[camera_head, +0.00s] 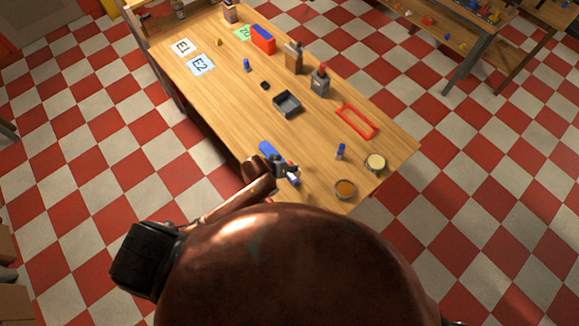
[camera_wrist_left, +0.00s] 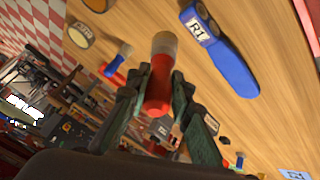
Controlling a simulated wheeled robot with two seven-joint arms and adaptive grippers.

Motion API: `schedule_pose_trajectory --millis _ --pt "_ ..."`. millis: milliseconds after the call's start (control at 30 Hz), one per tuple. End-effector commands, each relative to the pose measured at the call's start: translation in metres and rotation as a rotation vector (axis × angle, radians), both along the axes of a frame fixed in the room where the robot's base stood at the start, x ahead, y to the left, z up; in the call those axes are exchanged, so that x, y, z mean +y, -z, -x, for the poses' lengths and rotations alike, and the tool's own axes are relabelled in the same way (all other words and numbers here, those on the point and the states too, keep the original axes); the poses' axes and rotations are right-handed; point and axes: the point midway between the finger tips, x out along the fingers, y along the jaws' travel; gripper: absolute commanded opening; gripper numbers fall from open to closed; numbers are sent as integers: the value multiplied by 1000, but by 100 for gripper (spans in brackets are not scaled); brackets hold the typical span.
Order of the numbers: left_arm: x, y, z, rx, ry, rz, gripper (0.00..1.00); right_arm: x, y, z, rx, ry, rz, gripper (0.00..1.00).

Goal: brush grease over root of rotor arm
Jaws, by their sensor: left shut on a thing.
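My left gripper (camera_wrist_left: 158,90) is shut on a brush (camera_wrist_left: 158,98) with a red handle and a tan bristle head pointing away from the wrist. In the head view the left gripper (camera_head: 286,168) is over the near part of the table. The blue rotor arm (camera_wrist_left: 232,68), with a white R1 label at one end, lies beside the bristles in the wrist view; I cannot tell the height gap. In the head view the gripper partly hides the rotor arm (camera_head: 267,148). Two round tins stand to the right, one cream (camera_head: 375,162), one orange-brown (camera_head: 345,188). My right gripper is not in view.
A second, blue-handled brush (camera_wrist_left: 118,60) is near the tins. Cards E1 (camera_head: 182,47) and E2 (camera_head: 200,65) lie at the far left. The table's middle left is mostly clear.

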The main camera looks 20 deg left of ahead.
Motion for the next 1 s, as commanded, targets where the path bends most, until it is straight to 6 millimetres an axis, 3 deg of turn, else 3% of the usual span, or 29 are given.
schedule_pose_trajectory --millis 1000 --pt "0 8 0 -3 0 0 0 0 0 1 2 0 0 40"
